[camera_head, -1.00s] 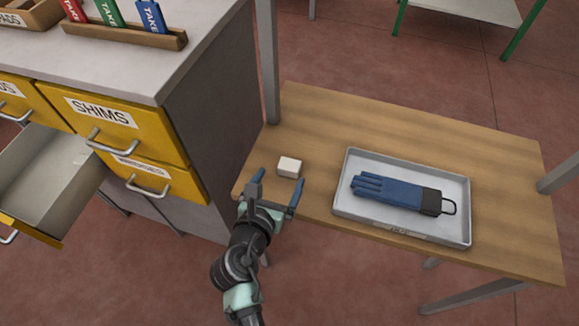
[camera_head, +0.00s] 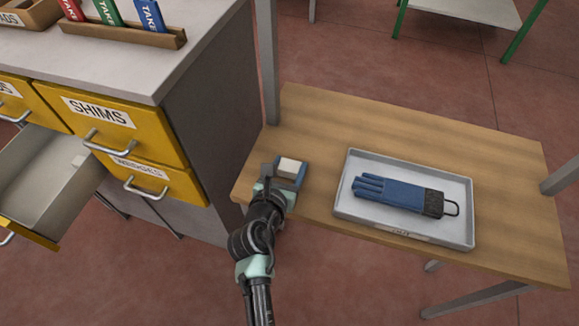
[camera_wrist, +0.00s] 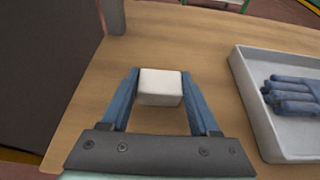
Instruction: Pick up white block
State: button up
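The white block (camera_head: 290,166) lies on the wooden table near its left end. In the wrist view the white block (camera_wrist: 160,87) sits between the two blue fingers of my gripper (camera_wrist: 160,92), near their tips. In the head view my gripper (camera_head: 287,172) is over the left end of the table with its fingers around the block. The left finger looks close to or against the block's side, and a small gap seems to show on the right. I cannot tell whether the fingers press on the block.
A grey tray (camera_head: 344,208) with a blue glove (camera_head: 400,195) stands to the right on the table (camera_head: 440,130). A grey cabinet (camera_head: 215,110) with yellow drawers stands to the left. Its lower-left drawer (camera_head: 40,185) is open, with a small pale block inside.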

jog(key=c, duration=0.8)
jog(key=shift+r, duration=0.1)
